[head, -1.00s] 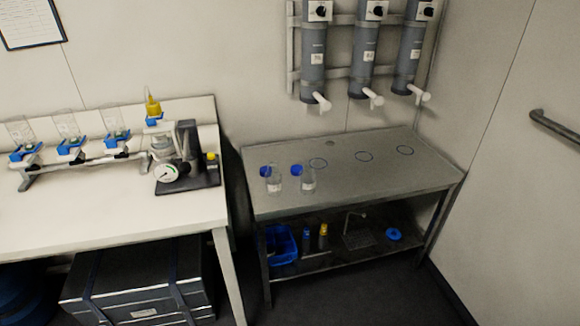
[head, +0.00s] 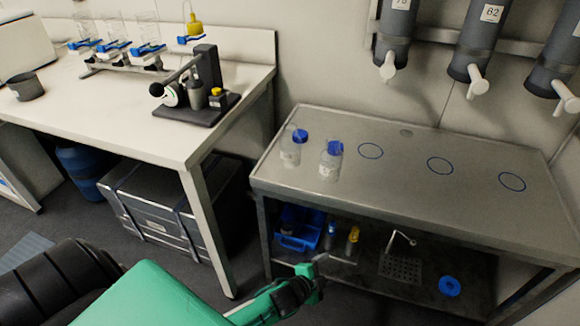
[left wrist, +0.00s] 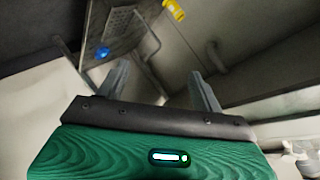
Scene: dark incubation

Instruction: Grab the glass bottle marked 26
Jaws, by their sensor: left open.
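Two clear glass bottles with blue caps stand upright on the left part of the metal table in the head view. One is the left bottle (head: 291,150), the other the right bottle (head: 330,163). Both carry pale labels, but the numbers are too small to read, so I cannot tell which is marked 26. My left gripper (head: 318,268) is low in front of the metal table, below the bottles and apart from them. In the left wrist view my left gripper (left wrist: 161,84) has its two fingers spread with nothing between them. My right gripper is not in view.
The metal table (head: 425,215) has bare room to the right, with blue circles. Its lower shelf holds a blue bin (head: 298,232), small bottles and a blue disc (head: 449,286). Grey cylinders with white spouts (head: 477,85) hang above. A white bench (head: 150,145) stands left.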

